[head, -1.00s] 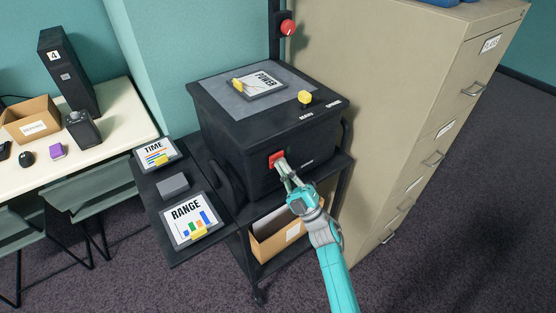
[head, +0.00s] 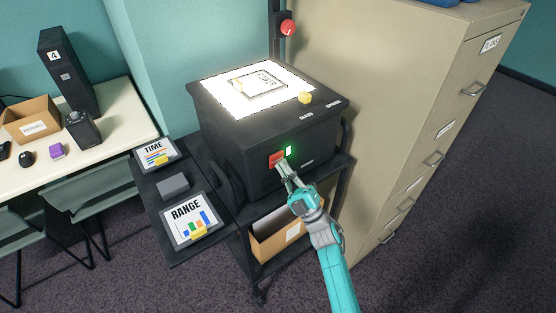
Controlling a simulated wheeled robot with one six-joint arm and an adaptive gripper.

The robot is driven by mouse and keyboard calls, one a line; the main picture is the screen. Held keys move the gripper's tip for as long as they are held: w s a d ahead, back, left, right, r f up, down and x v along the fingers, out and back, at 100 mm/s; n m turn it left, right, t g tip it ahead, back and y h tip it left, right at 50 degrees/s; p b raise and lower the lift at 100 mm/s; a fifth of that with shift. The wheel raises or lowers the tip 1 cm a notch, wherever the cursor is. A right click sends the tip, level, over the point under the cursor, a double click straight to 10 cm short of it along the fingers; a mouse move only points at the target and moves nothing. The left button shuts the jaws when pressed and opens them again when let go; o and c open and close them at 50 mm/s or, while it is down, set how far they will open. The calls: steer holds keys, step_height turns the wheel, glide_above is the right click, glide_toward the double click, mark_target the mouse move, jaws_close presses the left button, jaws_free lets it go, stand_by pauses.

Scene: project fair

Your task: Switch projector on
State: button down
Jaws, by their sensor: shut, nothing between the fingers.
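The projector (head: 250,135) is a black box on a dark cart. Its top plate (head: 225,92) glows bright white, with the POWER card (head: 262,82) lying on it. On the front face is a red switch (head: 275,159), and a green light (head: 289,151) is lit just to its right. My gripper (head: 283,166) is shut and empty, with its tips at the lower right of the red switch. I cannot tell whether the tips touch the switch.
A side shelf (head: 160,210) holds the TIME card (head: 156,151), a grey block (head: 173,185) and the RANGE card (head: 189,219). A cardboard box (head: 265,249) sits on the cart's lower shelf. A beige filing cabinet (head: 400,110) stands close on the right.

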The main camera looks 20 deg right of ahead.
steer(key=shift+s, duration=0.25)
steer(key=shift+d, duration=0.1)
steer(key=shift+s+d, duration=0.3)
steer(key=shift+s, duration=0.65)
steer(key=shift+s+d, duration=0.3)
steer(key=shift+s, duration=0.65)
steer(key=shift+s+d, duration=0.3)
steer(key=shift+s, duration=0.65)
steer(key=s+f+m+g+h, duration=0.3)
steer(key=s+m, duration=0.3)
steer(key=s, duration=0.7)
steer(key=s+f+m+g+h, duration=0.2)
steer(key=s+m+h, duration=0.4)
steer(key=s, duration=0.7)
steer(key=s+a+f+m+g+h, duration=0.1)
steer(key=s+f+m+g+h, duration=0.2)
steer(key=s, duration=1.1)
steer(key=m+h, duration=0.1)
steer(key=m, duration=0.2)
steer(key=shift+f+g, duration=0.3)
steer(key=shift+f, duration=0.05)
